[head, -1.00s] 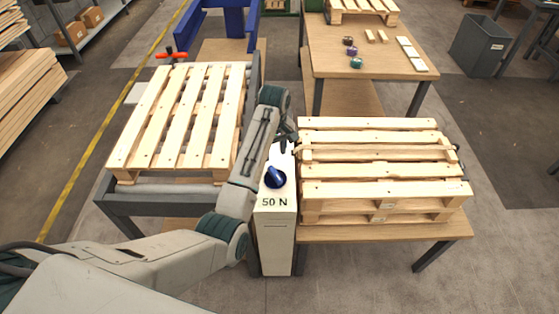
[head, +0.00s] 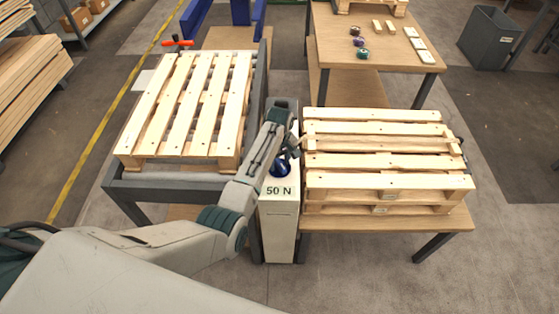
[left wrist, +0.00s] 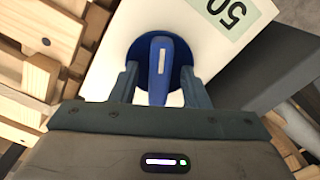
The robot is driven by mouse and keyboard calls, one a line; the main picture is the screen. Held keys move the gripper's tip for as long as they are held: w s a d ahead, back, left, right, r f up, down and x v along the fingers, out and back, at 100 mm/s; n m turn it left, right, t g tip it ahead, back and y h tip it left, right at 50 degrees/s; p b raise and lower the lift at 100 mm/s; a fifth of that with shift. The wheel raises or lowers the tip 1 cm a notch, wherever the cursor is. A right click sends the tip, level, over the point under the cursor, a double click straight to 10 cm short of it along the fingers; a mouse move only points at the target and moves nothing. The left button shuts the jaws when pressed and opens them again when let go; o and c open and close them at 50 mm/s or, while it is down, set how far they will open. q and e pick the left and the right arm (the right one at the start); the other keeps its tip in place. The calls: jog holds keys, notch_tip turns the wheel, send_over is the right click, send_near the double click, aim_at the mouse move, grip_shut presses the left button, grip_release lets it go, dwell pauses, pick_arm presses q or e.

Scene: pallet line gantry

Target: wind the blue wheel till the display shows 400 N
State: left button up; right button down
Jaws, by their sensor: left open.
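The blue wheel (head: 280,168) sits on top of a narrow white cabinet (head: 278,225) between the two pallet stands. In the left wrist view the wheel (left wrist: 159,49) is a blue disc with a raised grip bar that has a pale stripe. The display (head: 279,191) on the cabinet reads 50 N; part of it shows in the left wrist view (left wrist: 226,14). My left gripper (head: 287,152) is at the wheel. In the left wrist view its open fingers (left wrist: 158,84) stand on either side of the grip bar, with gaps visible. My right gripper is not in view.
A pallet (head: 190,105) lies on the roller stand at left, with a red-handled tool (head: 178,43) behind it. Stacked pallets (head: 385,160) stand close on the right. A table (head: 375,50) with small parts is behind.

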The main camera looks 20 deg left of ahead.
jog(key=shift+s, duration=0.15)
pick_arm(q)
grip_shut()
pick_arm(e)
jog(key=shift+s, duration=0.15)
pick_arm(q)
jog(key=shift+r, duration=0.1)
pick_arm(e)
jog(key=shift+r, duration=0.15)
